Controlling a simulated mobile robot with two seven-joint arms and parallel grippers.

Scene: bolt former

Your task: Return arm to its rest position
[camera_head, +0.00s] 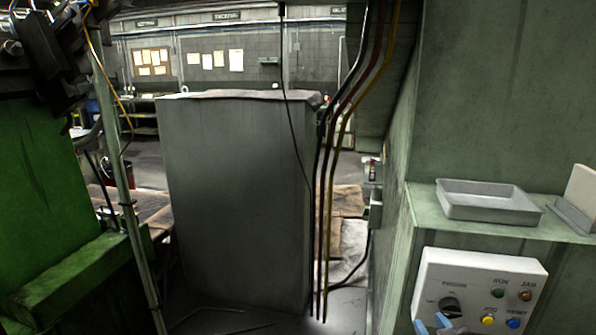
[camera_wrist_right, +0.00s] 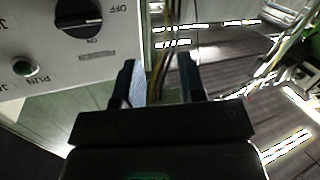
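My right gripper (camera_head: 435,325) shows at the bottom edge of the head view, with light blue fingertips in front of the lower left part of the control panel (camera_head: 478,268). In the right wrist view the two fingers of the right gripper (camera_wrist_right: 160,85) stand apart with nothing between them. The black rotary knob (camera_head: 450,307) is just above the fingertips in the head view. In the right wrist view the knob (camera_wrist_right: 78,17) is up and left of the fingers, apart from them. My left gripper is not in view.
A grey tray (camera_head: 487,203) sits on the green ledge above the panel. Several cables (camera_head: 325,200) hang left of the panel, beside a large grey cabinet (camera_head: 240,200). Green machinery (camera_head: 40,180) fills the left. Buttons, including a blue one (camera_head: 513,323), sit right of the knob.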

